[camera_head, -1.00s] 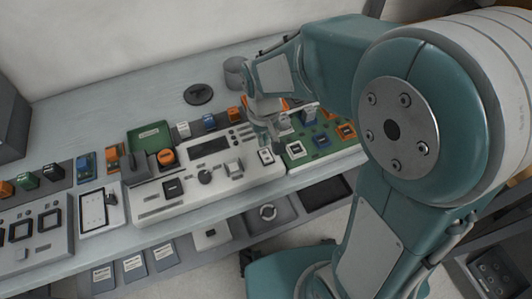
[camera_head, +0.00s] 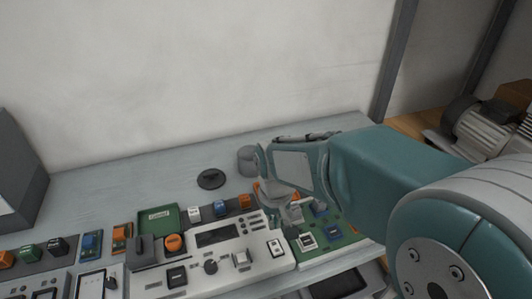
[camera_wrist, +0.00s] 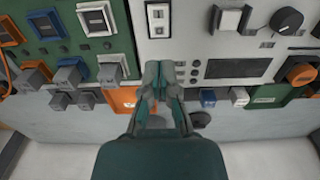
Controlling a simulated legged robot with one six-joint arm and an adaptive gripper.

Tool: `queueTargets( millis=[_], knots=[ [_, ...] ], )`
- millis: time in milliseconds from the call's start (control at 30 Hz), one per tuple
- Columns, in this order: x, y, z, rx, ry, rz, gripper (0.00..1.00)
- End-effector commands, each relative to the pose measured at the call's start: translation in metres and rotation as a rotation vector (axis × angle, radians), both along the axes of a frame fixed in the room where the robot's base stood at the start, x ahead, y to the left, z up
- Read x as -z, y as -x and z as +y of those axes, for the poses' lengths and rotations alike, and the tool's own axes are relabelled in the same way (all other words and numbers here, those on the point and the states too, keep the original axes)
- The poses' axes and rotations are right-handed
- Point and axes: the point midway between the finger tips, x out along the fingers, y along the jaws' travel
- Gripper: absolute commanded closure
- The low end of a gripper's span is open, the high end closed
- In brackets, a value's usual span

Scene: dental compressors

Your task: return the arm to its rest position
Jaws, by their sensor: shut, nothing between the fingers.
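My arm, teal and grey, reaches in from the right in the head view, over the workbench. My gripper (camera_head: 287,213) hangs over the back right of the bench, near the right end of the white control panel (camera_head: 213,262) and the green circuit board (camera_head: 328,232). In the wrist view its fingers (camera_wrist: 161,72) are together with nothing between them, in front of the white panel (camera_wrist: 238,45). The head view does not clearly show whether the fingertips touch anything below.
A green tray (camera_head: 158,218), small coloured blocks and a black disc (camera_head: 211,179) lie behind the panel. A grey cylinder (camera_head: 248,160) stands close to the gripper. A dark cabinet (camera_head: 18,180) is at the left. The wall rises behind; the bench's back left is clear.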

Motion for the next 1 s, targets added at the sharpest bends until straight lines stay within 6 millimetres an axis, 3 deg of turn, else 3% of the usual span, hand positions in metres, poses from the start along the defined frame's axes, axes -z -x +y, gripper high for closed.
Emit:
queueTargets(
  millis=[133, 267, 633, 800, 1000],
  knots=[
    [-0.006, 0.003, -0.004, 0.009, -0.005, -0.016, 1.0],
    [-0.03, 0.014, -0.022, 0.045, -0.021, -0.077, 1.0],
    [-0.091, 0.073, -0.078, 0.178, -0.061, -0.311, 1.0],
    [-0.105, 0.103, -0.097, 0.235, -0.068, -0.414, 1.0],
    [-0.111, 0.123, -0.107, 0.271, -0.069, -0.483, 1.0]
  ],
)
